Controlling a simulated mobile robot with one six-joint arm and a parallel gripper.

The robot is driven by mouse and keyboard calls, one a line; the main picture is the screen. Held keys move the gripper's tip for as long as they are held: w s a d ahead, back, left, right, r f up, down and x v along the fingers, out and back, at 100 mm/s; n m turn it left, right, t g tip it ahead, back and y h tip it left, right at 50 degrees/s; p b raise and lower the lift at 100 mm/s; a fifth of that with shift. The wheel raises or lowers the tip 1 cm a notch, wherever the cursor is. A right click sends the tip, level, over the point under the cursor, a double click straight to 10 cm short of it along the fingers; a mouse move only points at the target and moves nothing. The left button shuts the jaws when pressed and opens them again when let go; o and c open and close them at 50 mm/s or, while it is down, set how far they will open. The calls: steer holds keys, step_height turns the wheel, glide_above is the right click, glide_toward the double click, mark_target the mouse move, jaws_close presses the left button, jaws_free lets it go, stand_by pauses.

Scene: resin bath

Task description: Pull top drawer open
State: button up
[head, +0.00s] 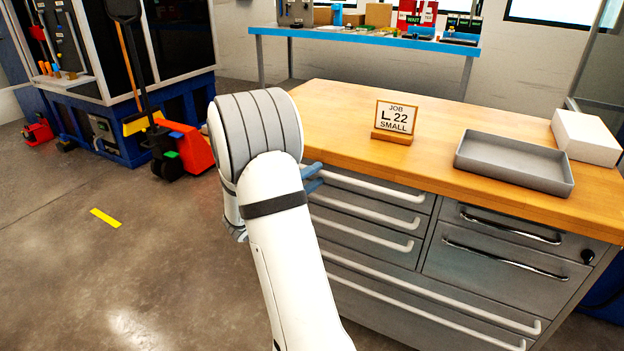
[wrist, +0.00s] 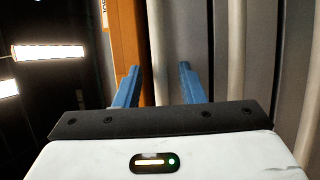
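The top left drawer (head: 400,195) is in the grey cabinet (head: 428,250) under the wooden worktop and looks shut. Its long white bar handle (head: 375,187) runs along its top; its left end is hidden behind my arm. My gripper (head: 312,177) is at that left end, with its blue fingers pointing toward the cabinet. In the wrist view my gripper (wrist: 160,68) is open, and the white handle (wrist: 160,45) appears between the two fingers. I cannot tell whether the fingertips reach past the bar; no contact is visible.
Other white drawer handles (head: 365,232) run below, and dark-shining handles (head: 505,258) are on the right drawers. The worktop (head: 330,110) carries a job sign (head: 394,120), a grey tray (head: 515,185) and a white box (head: 586,137).

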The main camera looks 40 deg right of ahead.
steer(key=shift+c, duration=0.3)
jaws_close()
